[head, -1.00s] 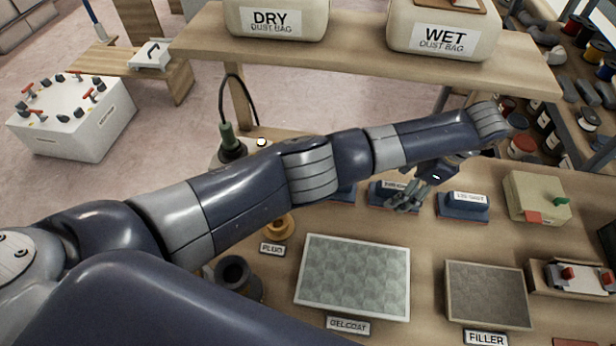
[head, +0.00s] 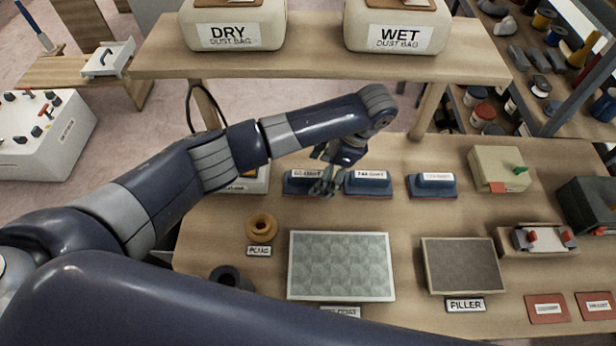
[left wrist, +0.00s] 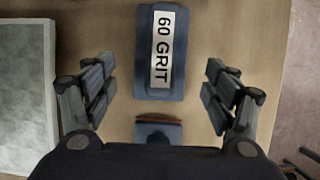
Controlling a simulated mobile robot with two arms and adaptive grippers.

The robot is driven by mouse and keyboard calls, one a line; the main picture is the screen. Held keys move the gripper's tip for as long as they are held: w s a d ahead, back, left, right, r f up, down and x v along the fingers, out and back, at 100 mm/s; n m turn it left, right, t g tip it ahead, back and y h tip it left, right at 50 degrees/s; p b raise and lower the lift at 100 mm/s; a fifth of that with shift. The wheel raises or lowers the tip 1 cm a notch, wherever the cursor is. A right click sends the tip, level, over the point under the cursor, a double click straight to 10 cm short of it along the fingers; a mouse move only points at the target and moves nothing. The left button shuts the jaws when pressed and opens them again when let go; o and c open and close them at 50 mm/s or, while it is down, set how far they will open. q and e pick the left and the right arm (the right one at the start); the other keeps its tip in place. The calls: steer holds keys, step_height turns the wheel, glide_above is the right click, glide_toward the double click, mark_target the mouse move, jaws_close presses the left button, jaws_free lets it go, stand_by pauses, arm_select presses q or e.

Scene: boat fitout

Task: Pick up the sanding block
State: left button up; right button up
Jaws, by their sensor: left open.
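Three blue sanding blocks stand in a row on the bench in the head view. The left one (head: 298,187) reads 60 GRIT and shows large in the left wrist view (left wrist: 143,50). The middle block (head: 367,182) has a label too blurred to read surely; part of a block (left wrist: 158,131) shows low in the wrist view. The right block (head: 433,186) stands apart. My left gripper (head: 326,184) is open and empty, close to the gap between the left and middle blocks. Its spread fingers (left wrist: 161,75) flank the 60 GRIT block's near end in the wrist picture.
A grey gelcoat panel (head: 340,265) and a filler panel (head: 461,265) lie in front of the blocks. A tan plug ring (head: 262,227) sits to the left. A raised shelf (head: 320,62) with dust bags runs behind. A beige box (head: 500,168) stands right.

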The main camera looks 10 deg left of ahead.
mark_target(308, 174)
arm_select(q)
steer(key=a, duration=0.1)
steer(key=a+f+p, duration=0.1)
steer(key=a, duration=0.1)
steer(key=shift+s+a+f+p, duration=0.15)
steer(key=shift+s+f+p, duration=0.15)
steer(key=shift+s+p, duration=0.1)
steer(key=shift+w+a+f, duration=0.1)
steer(key=shift+a+f, duration=0.05)
steer(key=shift+f, duration=0.4)
arm_select(e)
steer(key=shift+a+r, duration=0.2)
steer(key=shift+r, duration=0.45)
steer(key=shift+a+r, duration=0.15)
steer(key=shift+r, duration=0.45)
steer(key=shift+d, duration=0.25)
arm_select(q)
steer(key=shift+f, duration=0.25)
arm_select(e)
steer(key=shift+r, duration=0.15)
arm_select(q)
steer(key=c, duration=1.2)
